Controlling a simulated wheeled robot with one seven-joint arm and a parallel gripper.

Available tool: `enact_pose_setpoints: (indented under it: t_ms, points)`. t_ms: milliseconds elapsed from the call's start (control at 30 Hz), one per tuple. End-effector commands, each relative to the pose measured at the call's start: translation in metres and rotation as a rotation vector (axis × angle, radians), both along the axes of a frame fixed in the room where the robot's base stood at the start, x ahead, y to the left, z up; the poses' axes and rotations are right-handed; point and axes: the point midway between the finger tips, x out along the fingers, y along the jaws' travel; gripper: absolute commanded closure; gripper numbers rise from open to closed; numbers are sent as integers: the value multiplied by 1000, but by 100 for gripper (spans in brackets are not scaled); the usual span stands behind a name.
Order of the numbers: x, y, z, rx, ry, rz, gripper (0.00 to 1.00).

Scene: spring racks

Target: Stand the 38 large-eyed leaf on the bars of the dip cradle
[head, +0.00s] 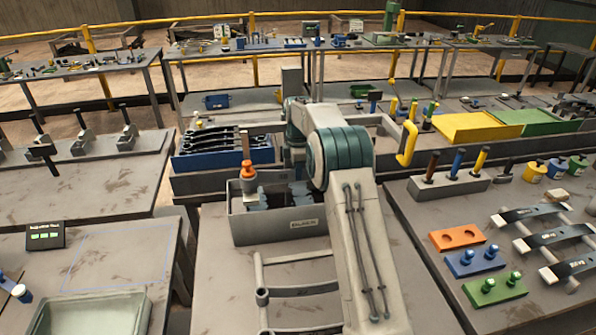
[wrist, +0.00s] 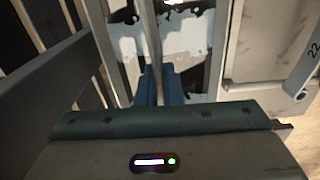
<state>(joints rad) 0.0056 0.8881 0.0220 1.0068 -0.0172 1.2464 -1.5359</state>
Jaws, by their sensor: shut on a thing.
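My gripper (wrist: 160,85) shows its blue fingers in the wrist view, shut on a narrow grey strip (wrist: 150,35) seen nearly edge-on. This looks like the leaf; its number and eye are not readable. In the head view my arm hides the gripper and the held leaf, over or just behind a grey labelled tank (head: 290,228). In the wrist view, grey bars (wrist: 100,45) run beside the fingers, with a pale surface (wrist: 185,40) beyond. I cannot tell whether the leaf touches any bar or which bars are the cradle's.
An orange-topped handled item (head: 247,172) stands at the tank's left edge. A blue crate (head: 222,158) of dark leaves lies behind it. On the right bench are numbered leaves (head: 538,211) and orange, blue and green blocks (head: 457,238). A yellow hooked post (head: 408,143) rises right of my arm.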

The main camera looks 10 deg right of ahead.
Motion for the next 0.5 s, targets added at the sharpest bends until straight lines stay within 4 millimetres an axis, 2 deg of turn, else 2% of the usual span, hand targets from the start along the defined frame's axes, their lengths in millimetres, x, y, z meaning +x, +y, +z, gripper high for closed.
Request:
enact_pose_setpoints:
  t_ms: [33,500]
  points:
    - [1,0,4,0,-7,0,100]
    - [1,0,1,0,-7,0,100]
